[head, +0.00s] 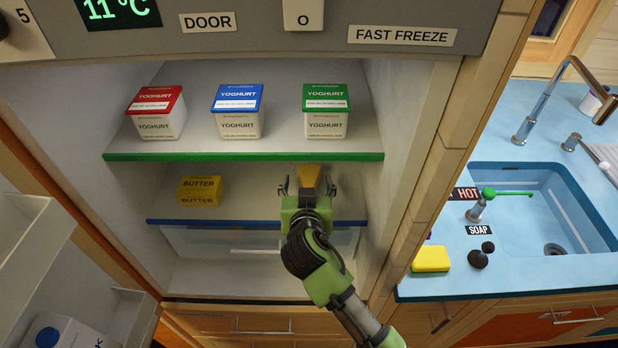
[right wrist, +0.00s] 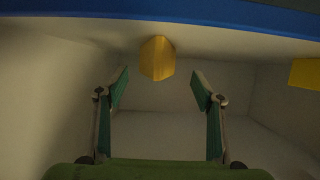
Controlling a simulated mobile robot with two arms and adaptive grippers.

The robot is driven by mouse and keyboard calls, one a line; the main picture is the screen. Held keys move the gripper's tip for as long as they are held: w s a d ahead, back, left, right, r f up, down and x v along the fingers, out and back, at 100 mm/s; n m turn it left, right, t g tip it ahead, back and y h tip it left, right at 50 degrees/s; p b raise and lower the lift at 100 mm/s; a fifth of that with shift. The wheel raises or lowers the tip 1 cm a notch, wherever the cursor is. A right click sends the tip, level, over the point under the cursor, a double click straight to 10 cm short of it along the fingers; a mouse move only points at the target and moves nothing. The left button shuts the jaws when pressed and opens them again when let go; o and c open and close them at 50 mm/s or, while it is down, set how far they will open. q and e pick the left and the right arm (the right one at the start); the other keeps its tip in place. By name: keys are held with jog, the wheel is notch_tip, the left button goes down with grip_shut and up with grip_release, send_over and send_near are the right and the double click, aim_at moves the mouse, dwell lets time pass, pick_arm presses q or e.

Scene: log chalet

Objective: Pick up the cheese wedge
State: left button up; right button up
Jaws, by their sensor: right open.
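The cheese wedge (head: 310,177) is a yellow-orange block on the fridge's lower shelf, toward its right side. My right gripper (head: 307,188) reaches in over the shelf's blue front edge, with its fingers open on either side of the line to the wedge. In the right wrist view the cheese wedge (right wrist: 157,59) lies centred just past the tips of my open right gripper (right wrist: 160,80), with nothing between the fingers. The gripper hides the wedge's lower part in the head view. My left gripper is not in view.
A yellow butter pack (head: 199,191) stands left on the same shelf. Red (head: 157,113), blue (head: 238,111) and green (head: 327,111) yoghurts stand on the upper shelf (head: 243,156), above my gripper. A clear drawer (head: 200,242) is below. A sink (head: 545,210) is right.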

aim_at(309, 178)
jog(key=x, duration=0.2)
jog(key=p+x, duration=0.1)
jog(key=x, duration=0.1)
jog(key=shift+d, duration=0.25)
jog(key=shift+s, duration=0.1)
jog(key=c, duration=1.3)
jog(key=shift+r, duration=0.1)
